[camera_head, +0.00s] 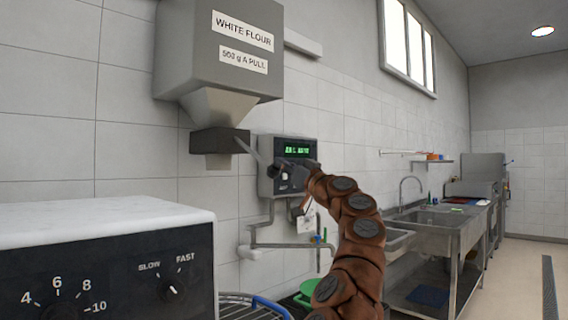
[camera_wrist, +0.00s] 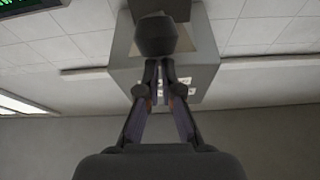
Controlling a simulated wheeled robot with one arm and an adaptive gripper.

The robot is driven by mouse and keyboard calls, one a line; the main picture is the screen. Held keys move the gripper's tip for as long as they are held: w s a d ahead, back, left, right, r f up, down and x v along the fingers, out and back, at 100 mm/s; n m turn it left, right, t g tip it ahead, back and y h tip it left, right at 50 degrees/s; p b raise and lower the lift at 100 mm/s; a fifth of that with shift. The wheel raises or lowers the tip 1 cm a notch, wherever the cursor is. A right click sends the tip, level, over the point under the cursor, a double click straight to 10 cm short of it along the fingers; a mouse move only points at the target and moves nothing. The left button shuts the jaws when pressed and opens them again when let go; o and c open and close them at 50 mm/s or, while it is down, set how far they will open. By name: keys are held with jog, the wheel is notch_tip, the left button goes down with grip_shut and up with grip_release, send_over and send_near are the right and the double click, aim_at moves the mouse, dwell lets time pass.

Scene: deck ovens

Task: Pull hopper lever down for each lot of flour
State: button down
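The grey flour hopper (camera_head: 190,55) hangs on the tiled wall, labelled "WHITE FLOUR" and "500 g A PULL". Under its funnel is a dark outlet block (camera_head: 218,141). The thin grey hopper lever (camera_head: 250,152) slants down to the right from this block toward my gripper (camera_head: 276,172). In the wrist view, my gripper (camera_wrist: 164,66) has its two fingers together with only a narrow gap. A dark rounded knob (camera_wrist: 165,35) shows right at the fingertips. I cannot tell whether they touch it. The hopper (camera_wrist: 205,45) fills the background there.
A grey wall unit (camera_head: 267,180) with a green text display is behind my gripper, with pipes below. A white-topped machine with dials (camera_head: 110,260) stands in the left foreground. A green bowl (camera_head: 308,288) is low down. A steel sink (camera_head: 430,217) and floor lie to the right.

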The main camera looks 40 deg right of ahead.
jog(key=b+v, duration=0.2)
jog(key=v, duration=0.7)
jog(key=shift+s+r, duration=0.3)
jog(key=shift+s, duration=0.1)
dwell(1.2)
jog(key=shift+s+d, duration=0.1)
dwell(0.6)
